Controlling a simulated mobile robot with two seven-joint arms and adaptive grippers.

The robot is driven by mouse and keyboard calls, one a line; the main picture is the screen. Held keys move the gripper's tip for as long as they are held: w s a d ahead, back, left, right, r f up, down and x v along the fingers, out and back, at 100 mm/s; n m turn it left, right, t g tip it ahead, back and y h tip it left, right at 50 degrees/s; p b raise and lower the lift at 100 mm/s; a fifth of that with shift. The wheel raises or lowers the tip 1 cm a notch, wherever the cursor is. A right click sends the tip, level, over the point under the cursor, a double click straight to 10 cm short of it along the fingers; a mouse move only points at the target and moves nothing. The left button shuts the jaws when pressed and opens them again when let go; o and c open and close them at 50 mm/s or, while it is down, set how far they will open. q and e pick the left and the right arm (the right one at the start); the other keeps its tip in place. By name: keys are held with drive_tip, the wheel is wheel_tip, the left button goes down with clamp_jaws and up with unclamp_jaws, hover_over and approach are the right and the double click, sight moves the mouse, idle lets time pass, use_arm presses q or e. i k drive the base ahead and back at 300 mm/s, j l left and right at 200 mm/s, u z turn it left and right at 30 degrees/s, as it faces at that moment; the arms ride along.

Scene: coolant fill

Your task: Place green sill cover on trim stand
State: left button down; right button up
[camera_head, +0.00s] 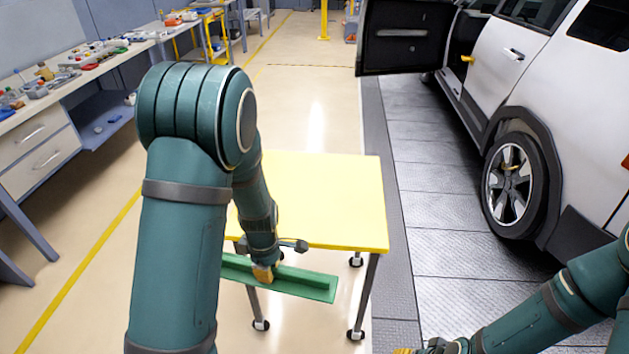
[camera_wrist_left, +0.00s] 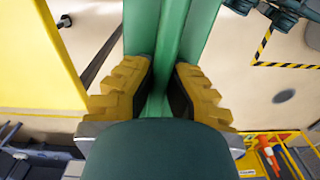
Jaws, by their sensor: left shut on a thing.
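The green sill cover (camera_head: 305,283) is a long green channel-shaped strip, held level in front of the near edge of the yellow-topped stand (camera_head: 325,190). My left gripper (camera_head: 264,272) is shut on the cover near its middle. In the left wrist view the yellow fingers (camera_wrist_left: 168,92) sit on both sides of the green cover (camera_wrist_left: 172,30). The cover appears apart from the stand top. The yellow top (camera_wrist_left: 40,55) shows at the left of the wrist view. My right gripper (camera_head: 430,347) is at the bottom edge, mostly cut off.
The stand top looks bare where visible; my left arm hides its left part. A white car (camera_head: 545,80) with an open door (camera_head: 405,35) stands at the right. A workbench (camera_head: 60,95) with tools stands at the left. Floor is clear around the stand.

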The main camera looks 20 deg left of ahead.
sight(305, 225)
drive_tip(key=i, duration=0.85)
